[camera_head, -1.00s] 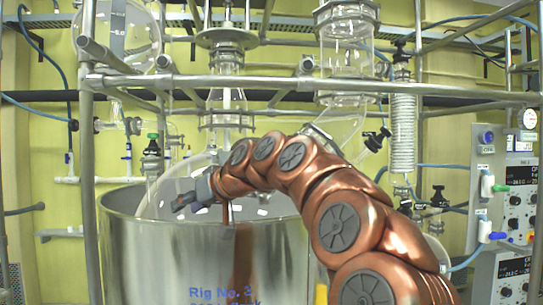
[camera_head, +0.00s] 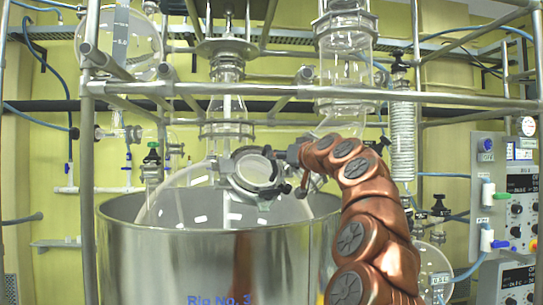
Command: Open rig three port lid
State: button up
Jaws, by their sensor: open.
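Rig No. 3 is a large steel vessel (camera_head: 215,255) with a glass reactor inside it. A round port with a pale disc face and a dark grey ring clamp (camera_head: 252,172) sits at the upper front of the glass, above the vessel's rim. I cannot tell whether its lid is shut. My gripper (camera_head: 284,168) is just right of the port, at the end of my copper-coloured arm. It is open, with its fingers towards the port's right edge. The fingers are small and partly overlap the clamp's fittings, so I cannot tell whether they touch it.
A steel frame rail (camera_head: 310,89) crosses above the port. The glass column (camera_head: 227,105) rises behind it. A coiled condenser (camera_head: 402,135) stands behind and right of my arm. A control panel (camera_head: 515,205) with valves is at the far right.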

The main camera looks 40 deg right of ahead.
aim_at(257, 167)
jog(key=p+x, duration=0.1)
jog(key=x, duration=0.3)
jog(key=shift+w+r+p, duration=0.1)
jog(key=shift+w+p, duration=0.05)
jog(key=shift+p, duration=0.15)
jog(key=shift+w+d, duration=0.15)
jog(key=shift+w, duration=0.35)
grip_shut()
